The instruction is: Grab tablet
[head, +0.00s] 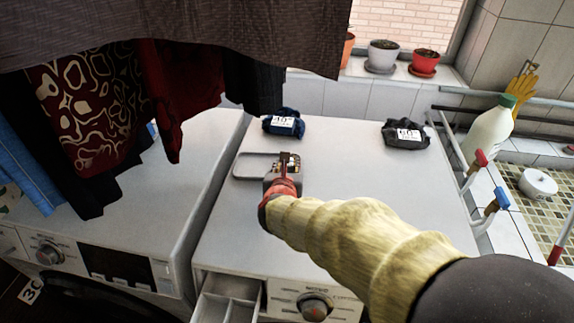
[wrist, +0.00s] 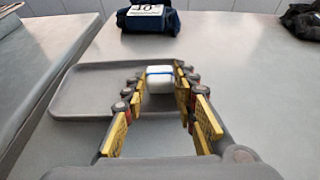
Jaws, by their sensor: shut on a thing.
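The tablet (wrist: 160,82) is a small white block with a blue band, seen in the wrist view between the fingertips of my gripper (wrist: 157,84). My gripper is shut on it, with a yellow-padded finger on each side. A shallow grey tray (wrist: 80,90) lies under and around the fingertips. I cannot tell whether the tablet touches the tray. In the head view my gripper (head: 287,160) is over the right part of the tray (head: 243,168), on top of the white machine (head: 350,160). The tablet cannot be made out there.
A dark blue folded cloth (head: 284,123) and a black one (head: 404,135), both with white labels, lie behind on the machine top. Clothes (head: 90,110) hang at the left. A white bottle (head: 488,130) and rails with red and blue ends stand at the right.

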